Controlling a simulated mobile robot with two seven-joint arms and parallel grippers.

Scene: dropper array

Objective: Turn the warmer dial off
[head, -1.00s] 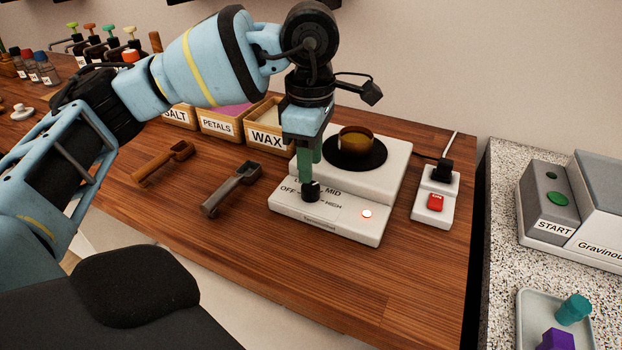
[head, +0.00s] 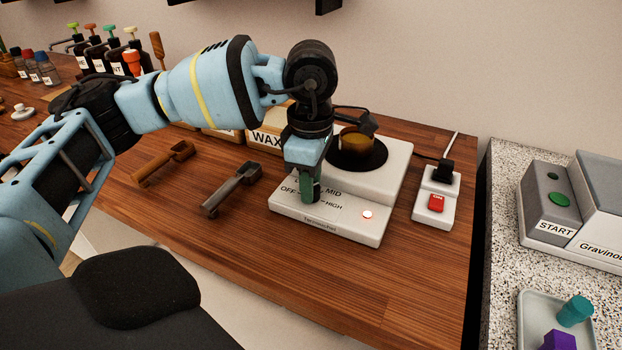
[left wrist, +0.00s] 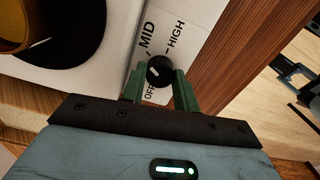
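The white warmer (head: 385,188) stands on the wooden table with a red light (head: 367,214) lit on its front. Its panel reads OFF, MID and HIGH; a further label is partly covered. My left gripper (head: 309,197) points down over the panel and mostly hides the dial in the head view. In the left wrist view the black dial (left wrist: 160,72) with a white pointer mark sits between the green fingertips (left wrist: 158,80), which look closed against its sides.
An amber bowl (head: 363,145) sits on the warmer's black plate. A power strip with a red switch (head: 436,203) is at the right. Two scoops (head: 232,190) lie left of the warmer. A WAX box (head: 266,140) is behind my gripper. The front table area is clear.

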